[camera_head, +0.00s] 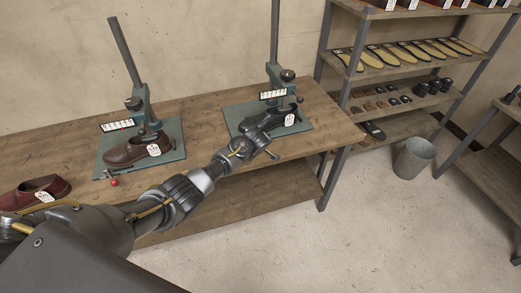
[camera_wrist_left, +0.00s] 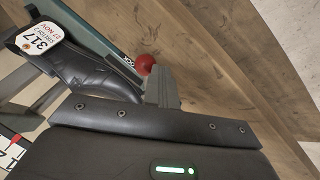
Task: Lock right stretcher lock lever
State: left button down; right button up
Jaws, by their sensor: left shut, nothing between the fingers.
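The right stretcher (camera_head: 304,126) stands on the bench with a black tagged shoe (camera_head: 262,122) on it. Its lock lever's red ball knob (camera_wrist_left: 144,64) shows in the left wrist view at the edge of the green base (camera_wrist_left: 92,32); the lever's rod is hidden. My left gripper (camera_head: 272,153) is at the front edge of that stretcher, beside the shoe. It also shows in the wrist view (camera_wrist_left: 160,88), its fingers shut and empty, right beside the knob. I cannot tell whether they touch. The knob is hidden in the head view. My right gripper is not in view.
The left stretcher (camera_head: 173,158) holds a brown shoe (camera_head: 132,152), with its red knob (camera_head: 115,182) at the front. Another brown shoe (camera_head: 36,192) lies at the bench's left. A shelf rack (camera_head: 400,68) and a bucket (camera_head: 412,158) stand at the right. Open floor lies before the bench.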

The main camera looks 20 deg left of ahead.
pick_arm(q)
jog(key=shift+w, duration=0.1)
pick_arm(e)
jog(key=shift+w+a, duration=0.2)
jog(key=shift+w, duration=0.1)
pick_arm(q)
jog(key=shift+s+r+p, duration=0.2)
jog(key=shift+s+p, duration=0.05)
jog(key=shift+p, duration=0.25)
jog(key=s+p, duration=0.2)
jog(key=s+a+r+p, duration=0.1)
jog(key=shift+s, duration=0.35)
jog(key=b+v, duration=0.1)
jog(key=v, duration=0.8)
jog(key=shift+d, duration=0.2)
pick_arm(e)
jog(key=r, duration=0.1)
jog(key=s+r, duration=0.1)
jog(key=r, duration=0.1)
pick_arm(q)
jog(key=shift+r, duration=0.1)
